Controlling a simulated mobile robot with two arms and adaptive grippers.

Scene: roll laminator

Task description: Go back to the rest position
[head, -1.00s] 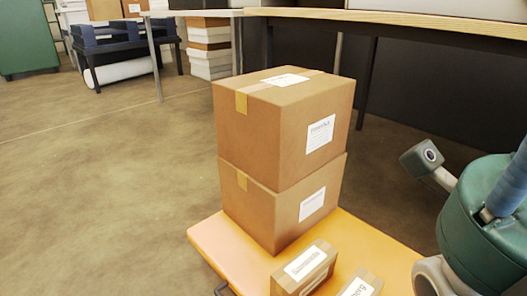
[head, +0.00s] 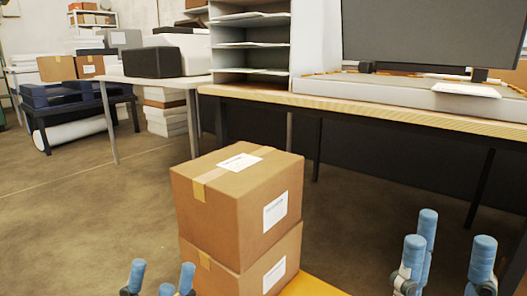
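My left gripper (head: 162,280) shows at the bottom edge, left of the stacked boxes, with its blue fingertips pointing up and spread apart. Nothing shows between its fingers. My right gripper (head: 447,250) is at the lower right, right of the boxes. Its blue fingers also point up and stand apart, with nothing between them. The lower parts of both grippers are cut off by the frame.
Two taped cartons, an upper (head: 238,197) and a lower (head: 240,262), stand stacked between my grippers on an orange surface (head: 312,287). Behind is a wooden-edged desk (head: 395,115) with a monitor (head: 428,35) and paper shelves (head: 250,45). Open floor (head: 75,215) lies left.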

